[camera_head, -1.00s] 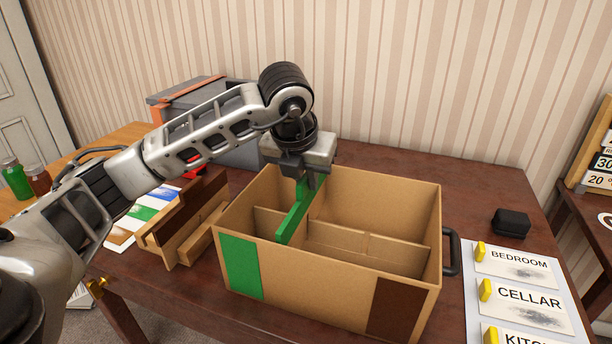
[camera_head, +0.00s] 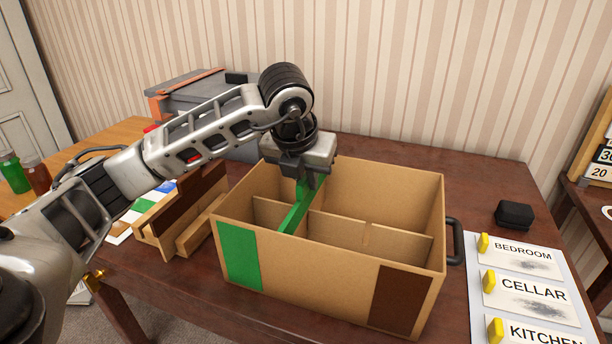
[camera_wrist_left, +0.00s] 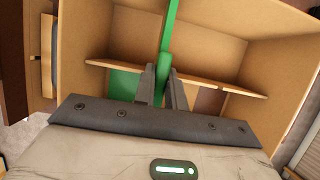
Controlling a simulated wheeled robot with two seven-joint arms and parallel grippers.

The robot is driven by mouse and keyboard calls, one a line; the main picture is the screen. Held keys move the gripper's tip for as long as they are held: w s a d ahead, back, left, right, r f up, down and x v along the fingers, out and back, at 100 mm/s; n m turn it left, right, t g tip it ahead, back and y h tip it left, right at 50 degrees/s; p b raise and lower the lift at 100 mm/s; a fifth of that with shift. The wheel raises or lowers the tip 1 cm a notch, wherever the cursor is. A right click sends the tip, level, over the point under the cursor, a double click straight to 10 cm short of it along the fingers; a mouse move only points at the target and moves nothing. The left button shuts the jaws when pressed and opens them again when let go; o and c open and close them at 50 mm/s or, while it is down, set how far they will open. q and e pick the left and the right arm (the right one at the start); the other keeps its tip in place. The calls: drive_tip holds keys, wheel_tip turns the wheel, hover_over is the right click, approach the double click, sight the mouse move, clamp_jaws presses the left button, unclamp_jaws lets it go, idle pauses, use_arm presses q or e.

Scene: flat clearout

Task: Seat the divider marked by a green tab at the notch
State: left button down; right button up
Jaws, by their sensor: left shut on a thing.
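My left gripper (camera_head: 308,180) is shut on the green-edged divider (camera_head: 293,218), inside the open cardboard box (camera_head: 325,264). The divider stands on edge, running from the back toward the front across the long inner partition (camera_head: 345,230). In the left wrist view the divider (camera_wrist_left: 168,45) runs away between the fingers (camera_wrist_left: 161,85) and crosses the partition (camera_wrist_left: 200,80). Its lower edge is hidden, and I cannot tell whether it touches the box floor. A green patch (camera_head: 239,255) and a brown patch (camera_head: 401,298) mark the box front. My right gripper is not in view.
A wooden rack (camera_head: 178,218) with a brown panel stands left of the box. A grey case (camera_head: 205,100) is behind. The box's dark handle (camera_head: 455,242), a small black case (camera_head: 514,215) and a board of labelled cards (camera_head: 520,290) lie to the right.

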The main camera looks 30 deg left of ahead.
use_arm(q)
drive_tip(key=shift+f, duration=0.4)
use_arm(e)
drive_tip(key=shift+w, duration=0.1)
use_arm(q)
drive_tip(key=c, duration=1.4)
unclamp_jaws()
drive_tip(key=shift+o, duration=0.2)
